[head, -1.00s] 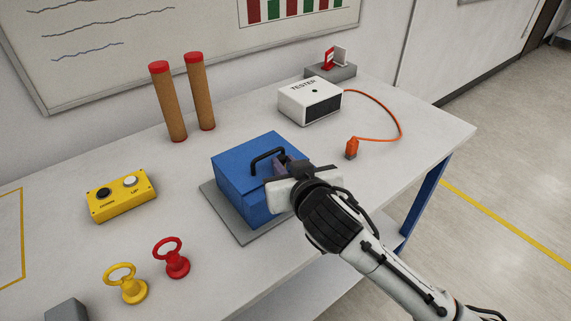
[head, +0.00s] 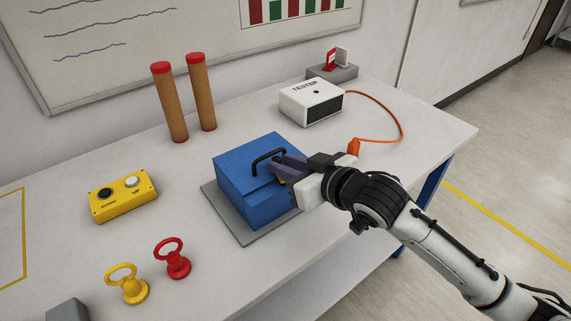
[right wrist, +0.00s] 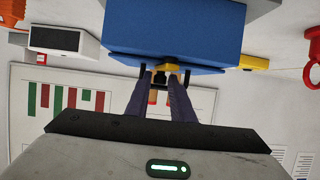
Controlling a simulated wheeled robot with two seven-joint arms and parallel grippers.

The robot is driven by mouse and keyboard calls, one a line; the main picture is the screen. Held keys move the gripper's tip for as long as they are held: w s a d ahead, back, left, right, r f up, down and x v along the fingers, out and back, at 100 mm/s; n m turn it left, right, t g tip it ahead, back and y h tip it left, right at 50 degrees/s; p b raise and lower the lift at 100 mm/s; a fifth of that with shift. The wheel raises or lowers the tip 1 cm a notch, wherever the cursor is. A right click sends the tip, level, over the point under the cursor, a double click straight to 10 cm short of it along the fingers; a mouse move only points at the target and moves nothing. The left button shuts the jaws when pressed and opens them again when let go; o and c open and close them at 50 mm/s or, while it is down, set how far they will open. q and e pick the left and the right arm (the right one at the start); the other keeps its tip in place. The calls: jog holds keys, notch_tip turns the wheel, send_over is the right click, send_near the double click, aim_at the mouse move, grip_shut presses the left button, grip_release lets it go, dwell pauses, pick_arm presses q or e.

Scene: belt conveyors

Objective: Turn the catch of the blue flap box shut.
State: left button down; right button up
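The blue flap box (head: 240,183) stands on a grey mat with its flap down and a black handle (head: 268,160) on top. My right gripper (head: 277,170) is at the box's right-hand face, its dark fingers pointing at it. A bit of the yellow catch (head: 281,182) shows below the fingers. In the right wrist view the box (right wrist: 175,35) appears upside down, with the catch (right wrist: 166,67) at the fingertips (right wrist: 161,76). A narrow gap shows between the fingers; whether they press on the catch is unclear. My left gripper is out of view.
Behind the box are the white tester (head: 310,102) and its orange plug (head: 353,147). To the left are a yellow button box (head: 123,197) and two red-capped tubes (head: 170,105). Red (head: 172,259) and yellow (head: 128,285) ring-handled pieces stand in front.

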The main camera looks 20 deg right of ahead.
jog(key=shift+s, duration=0.1)
jog(key=v, duration=1)
jog(key=shift+b, duration=0.35)
jog(key=shift+s, duration=0.1)
